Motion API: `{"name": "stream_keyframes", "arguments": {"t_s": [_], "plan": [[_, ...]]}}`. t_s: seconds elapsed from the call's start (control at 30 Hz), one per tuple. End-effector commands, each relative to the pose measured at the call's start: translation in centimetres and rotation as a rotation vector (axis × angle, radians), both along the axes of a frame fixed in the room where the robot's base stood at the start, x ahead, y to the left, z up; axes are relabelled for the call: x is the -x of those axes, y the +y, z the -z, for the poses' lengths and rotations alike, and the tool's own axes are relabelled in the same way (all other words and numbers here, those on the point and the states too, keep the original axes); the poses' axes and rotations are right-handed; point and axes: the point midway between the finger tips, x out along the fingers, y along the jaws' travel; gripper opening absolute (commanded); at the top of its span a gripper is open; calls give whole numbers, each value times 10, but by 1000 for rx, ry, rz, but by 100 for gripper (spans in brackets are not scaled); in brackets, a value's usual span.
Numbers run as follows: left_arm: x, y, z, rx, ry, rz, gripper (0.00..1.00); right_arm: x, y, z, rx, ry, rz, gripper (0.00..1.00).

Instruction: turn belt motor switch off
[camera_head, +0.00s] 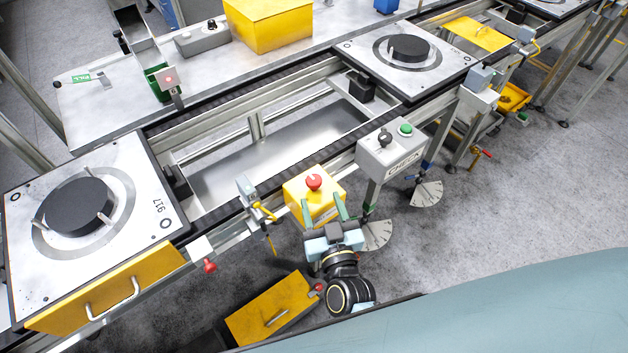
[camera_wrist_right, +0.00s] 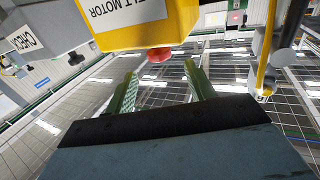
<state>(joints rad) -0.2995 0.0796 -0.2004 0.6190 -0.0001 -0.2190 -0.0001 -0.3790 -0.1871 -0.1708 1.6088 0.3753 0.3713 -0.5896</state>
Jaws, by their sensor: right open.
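The belt motor switch is a yellow box (camera_head: 318,190) with a round red button (camera_head: 314,182) on top, mounted on the near side of the conveyor. In the right wrist view the box (camera_wrist_right: 140,22) carries a white label ending in "LT MOTOR", and the red button (camera_wrist_right: 158,54) shows at its edge. My right gripper (camera_head: 323,207) is open and empty at the near side of the box. In the right wrist view its two green fingers (camera_wrist_right: 160,74) stand apart, with the button beyond and between their tips. Whether the fingers touch the box is unclear. My left gripper is not in view.
A grey "CHECK" box (camera_head: 390,155) with a green button and a black knob stands just right of the yellow box. A yellow-handled lever (camera_head: 264,211) hangs at its left. A pallet with a black disc (camera_head: 77,207) sits at left, another (camera_head: 408,48) at upper right.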

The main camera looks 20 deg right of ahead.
Motion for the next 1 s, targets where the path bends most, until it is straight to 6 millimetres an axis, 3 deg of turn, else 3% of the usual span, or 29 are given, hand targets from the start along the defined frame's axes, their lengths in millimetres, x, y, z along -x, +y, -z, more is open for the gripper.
{"name": "stream_keyframes", "arguments": {"t_s": [0.1,0.3,0.5,0.77,1.0], "plan": [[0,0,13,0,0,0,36,-27,-1,2,-3,-4,2,54],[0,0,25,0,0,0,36,-59,-3,2,-1,-2,1,54],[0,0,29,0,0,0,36,-73,-3,1,0,1,1,54],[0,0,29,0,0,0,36,-74,-3,0,0,2,0,54],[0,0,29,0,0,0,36,-74,-4,0,0,2,0,27]]}}
